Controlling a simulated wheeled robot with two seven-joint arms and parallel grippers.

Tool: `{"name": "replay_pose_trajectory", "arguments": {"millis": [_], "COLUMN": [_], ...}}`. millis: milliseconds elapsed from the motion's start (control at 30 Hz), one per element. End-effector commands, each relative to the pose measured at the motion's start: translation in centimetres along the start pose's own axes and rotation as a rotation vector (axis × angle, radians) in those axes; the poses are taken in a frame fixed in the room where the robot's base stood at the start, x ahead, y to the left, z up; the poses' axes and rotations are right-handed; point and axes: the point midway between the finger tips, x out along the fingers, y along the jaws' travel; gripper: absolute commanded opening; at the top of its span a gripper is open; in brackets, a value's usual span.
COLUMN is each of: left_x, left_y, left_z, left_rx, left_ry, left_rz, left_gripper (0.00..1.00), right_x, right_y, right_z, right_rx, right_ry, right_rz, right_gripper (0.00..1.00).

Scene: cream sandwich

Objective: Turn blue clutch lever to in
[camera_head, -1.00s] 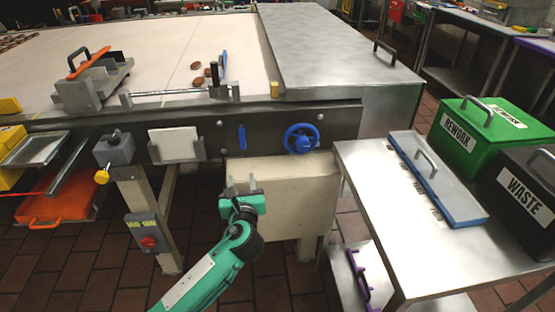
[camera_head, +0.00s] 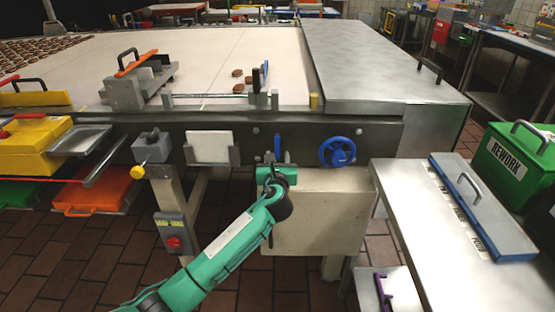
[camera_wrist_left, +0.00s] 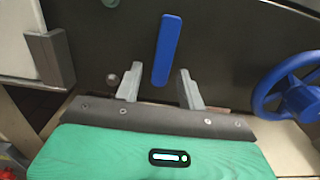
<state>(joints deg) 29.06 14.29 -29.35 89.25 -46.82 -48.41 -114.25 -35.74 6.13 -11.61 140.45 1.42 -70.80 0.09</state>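The blue clutch lever (camera_head: 278,147) is a short upright bar on the dark side panel of the conveyor table, left of the blue handwheel (camera_head: 337,152). In the left wrist view the lever (camera_wrist_left: 166,48) stands almost upright, leaning slightly right at the top. My left gripper (camera_head: 274,160) is just below and in front of the lever. In the left wrist view its two grey fingers (camera_wrist_left: 158,86) are apart, with the lever's lower end in line with the gap between them. I cannot tell whether they touch it. My right gripper is not in view.
The handwheel (camera_wrist_left: 290,92) is close on the right in the left wrist view. A white plate in a holder (camera_head: 210,147) is left of the lever. A grey side table (camera_head: 420,220) stands at the right, and a switch box (camera_head: 174,233) is lower left.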

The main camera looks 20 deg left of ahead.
Motion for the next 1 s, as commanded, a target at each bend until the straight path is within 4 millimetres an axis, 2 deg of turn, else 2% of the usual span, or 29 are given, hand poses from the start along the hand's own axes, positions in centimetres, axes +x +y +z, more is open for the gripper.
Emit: {"name": "replay_pose_trajectory", "arguments": {"millis": [333, 533, 1000], "left_x": [0.32, 0.30, 0.27], "left_y": [-0.01, -0.01, -0.39], "left_z": [0.00, -0.01, 0.05], "left_rx": [-0.001, -0.001, -0.061], "left_ry": [0.001, 0.001, 0.002], "left_rz": [-0.001, 0.000, -0.001], "left_gripper": [0.38, 0.00, 0.00], "right_x": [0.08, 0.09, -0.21], "right_y": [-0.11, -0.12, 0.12], "right_z": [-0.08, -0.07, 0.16], "right_rx": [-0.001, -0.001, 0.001], "right_ry": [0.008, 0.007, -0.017], "right_rz": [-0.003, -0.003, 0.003], "right_gripper": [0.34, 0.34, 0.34]}}
